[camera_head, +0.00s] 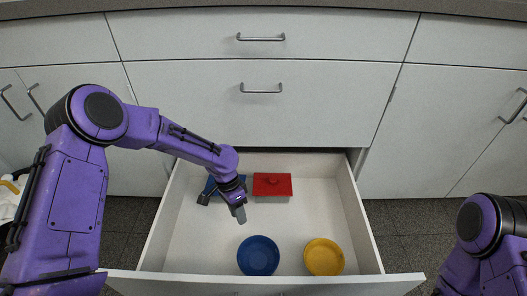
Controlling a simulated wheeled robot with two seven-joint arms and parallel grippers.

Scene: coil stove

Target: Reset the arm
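My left arm (190,145) is purple and reaches in from the left over the open bottom drawer (200,240). My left gripper (222,207) is over the drawer's left part, with its two dark fingers spread and nothing seen between them. It partly hides a blue item (211,184) near the back of the drawer. My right arm (485,240) shows only in part at the lower right, and its gripper is out of view.
In the drawer are a red lidded container (272,184) at the back, a blue bowl (258,255) and a yellow bowl (323,256) near the front. White closed cabinet fronts (310,110) with metal handles stand behind.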

